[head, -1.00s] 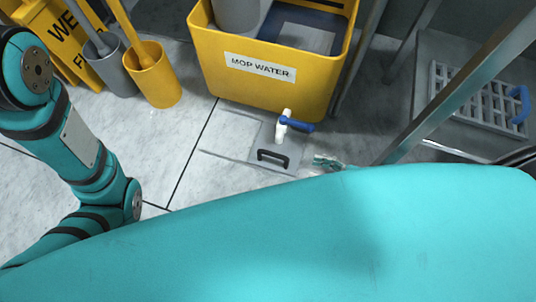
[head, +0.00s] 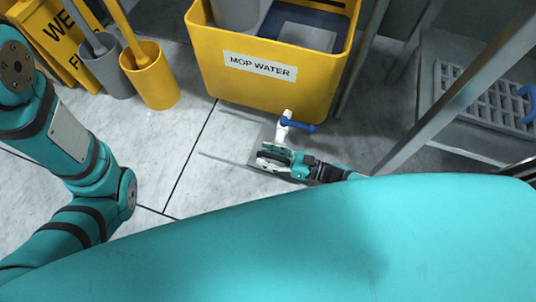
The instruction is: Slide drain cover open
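The drain cover (head: 228,158) is a flat grey panel in the floor in front of the yellow mop water bin; its black handle is mostly hidden behind my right gripper. My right gripper (head: 264,157) reaches in from the right and lies low over the handle, its fingers around or just above it. I cannot tell whether the fingers are closed on the handle. My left arm shows at the left edge, but its gripper is out of view.
The mop water bin (head: 230,92) with a white tap and blue lever (head: 298,126) stands just behind the cover. A yellow bucket (head: 152,82), a grey bucket (head: 108,72) and a yellow sign (head: 45,35) stand at the left. Metal frame legs and a grate (head: 485,98) are at the right.

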